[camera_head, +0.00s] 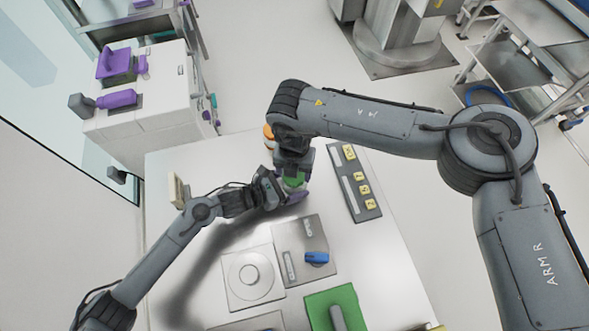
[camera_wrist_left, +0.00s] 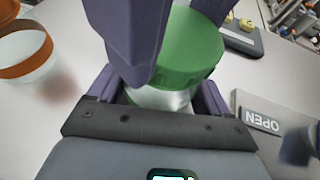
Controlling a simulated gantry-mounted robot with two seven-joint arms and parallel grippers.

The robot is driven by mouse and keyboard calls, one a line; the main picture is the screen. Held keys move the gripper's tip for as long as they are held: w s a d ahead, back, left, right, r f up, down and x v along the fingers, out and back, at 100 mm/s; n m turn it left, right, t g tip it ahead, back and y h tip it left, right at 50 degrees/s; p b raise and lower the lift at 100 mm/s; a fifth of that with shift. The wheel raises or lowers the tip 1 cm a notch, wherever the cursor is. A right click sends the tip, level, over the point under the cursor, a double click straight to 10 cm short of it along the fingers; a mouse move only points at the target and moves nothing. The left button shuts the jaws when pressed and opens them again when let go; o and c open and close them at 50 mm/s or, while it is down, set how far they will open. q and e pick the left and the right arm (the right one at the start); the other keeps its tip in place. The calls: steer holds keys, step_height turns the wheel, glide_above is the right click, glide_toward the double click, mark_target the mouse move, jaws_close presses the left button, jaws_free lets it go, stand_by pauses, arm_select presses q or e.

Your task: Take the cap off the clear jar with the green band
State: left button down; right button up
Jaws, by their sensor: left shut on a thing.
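The clear jar (camera_wrist_left: 160,99) has a green cap (camera_wrist_left: 195,50), which also shows in the head view (camera_head: 293,180). My left gripper (camera_wrist_left: 158,92) is shut on the jar's body, below the cap; it also shows in the head view (camera_head: 288,193). The jar looks upright, and its lower part is hidden by the gripper. My right gripper (camera_head: 296,166) points down over the jar from above. A purple finger stands close against the cap's side in the left wrist view.
A jar with an orange band (camera_wrist_left: 28,50) stands just beyond the gripped jar. A grey panel with yellow blocks (camera_head: 355,183) lies to the right. Nearer are a plate marked OPEN (camera_wrist_left: 262,118), a white plate with a round disc (camera_head: 237,294) and a green pad (camera_head: 347,296).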

steer(key=shift+r, duration=0.2)
steer(key=shift+r, duration=0.9)
stand_by(0.3)
steer(key=shift+r, duration=2.05)
arm_select(q)
jaws_free()
